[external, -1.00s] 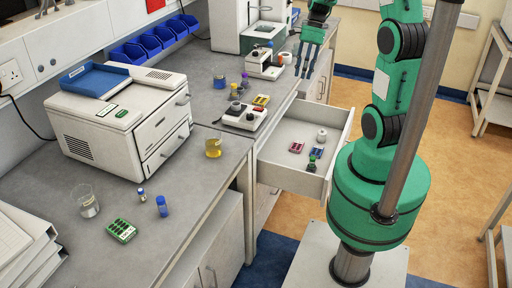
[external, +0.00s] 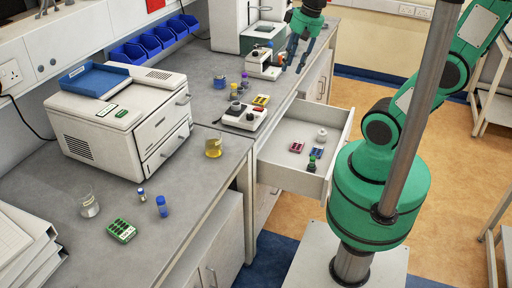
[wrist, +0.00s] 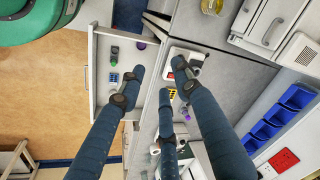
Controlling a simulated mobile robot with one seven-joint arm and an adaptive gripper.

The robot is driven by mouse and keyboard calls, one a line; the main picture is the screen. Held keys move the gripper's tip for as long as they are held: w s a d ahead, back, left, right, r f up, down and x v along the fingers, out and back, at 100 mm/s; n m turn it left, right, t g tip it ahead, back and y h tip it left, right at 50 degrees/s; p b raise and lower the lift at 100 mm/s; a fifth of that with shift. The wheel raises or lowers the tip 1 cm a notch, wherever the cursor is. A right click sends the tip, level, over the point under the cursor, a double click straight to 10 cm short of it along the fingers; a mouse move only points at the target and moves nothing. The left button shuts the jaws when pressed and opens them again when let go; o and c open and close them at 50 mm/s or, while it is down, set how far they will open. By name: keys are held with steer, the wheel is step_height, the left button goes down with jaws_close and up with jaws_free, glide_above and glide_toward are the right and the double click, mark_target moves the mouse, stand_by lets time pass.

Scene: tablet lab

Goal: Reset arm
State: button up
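My green arm (external: 472,35) reaches up and out to the upper right from its base, then comes back in at the top of the external view. My gripper (external: 294,68) hangs above the far part of the bench, near the drawer's far end. Its dark blue fingers are spread with nothing between them. The wrist view shows the fingers (wrist: 160,84) apart, above the bench edge and the open drawer. My wrist is partly cut off by the top of the external view.
An open drawer (external: 340,150) holds a red tray (external: 297,147), a blue tray (external: 316,152) and a green-capped bottle (external: 312,164). A white instrument (external: 245,116) and a yellow beaker (external: 213,148) stand on the bench.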

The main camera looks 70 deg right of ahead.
steer(key=s+a+r+n+t, duration=0.2)
steer(key=s+a+r+n, duration=0.1)
steer(key=s+a+n, duration=0.2)
steer(key=shift+a+n+t, duration=0.3)
steer(key=shift+a+n, duration=0.4)
steer(key=shift+a, duration=0.25)
